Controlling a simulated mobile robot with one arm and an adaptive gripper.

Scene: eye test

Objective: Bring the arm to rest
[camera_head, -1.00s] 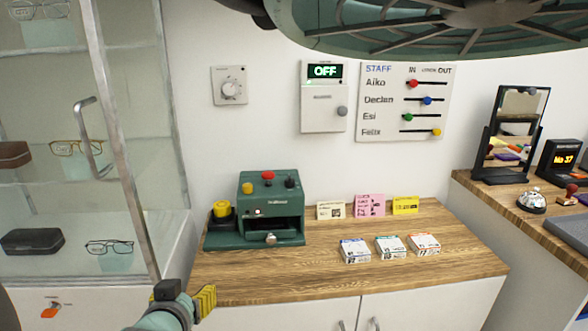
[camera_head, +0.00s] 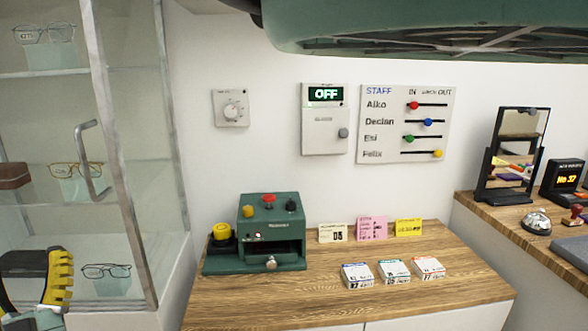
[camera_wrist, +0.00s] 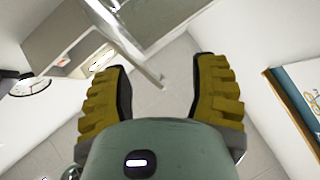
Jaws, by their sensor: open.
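My gripper (camera_head: 57,282) is at the lower left of the head view, in front of the glass display cabinet. Only part of it shows there, with one ridged yellow finger raised. In the wrist view its two yellow fingers stand wide apart, and the gap between them (camera_wrist: 160,85) is empty. Grey floor tiles show beyond the gap. The rest of my arm is mostly out of the head view.
The glass cabinet (camera_head: 142,150) with a metal handle (camera_head: 88,160) is close behind my gripper. To the right, a wooden counter (camera_head: 330,300) carries a green machine (camera_head: 272,235), cards and small boxes. A mirror (camera_head: 515,150) stands further right.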

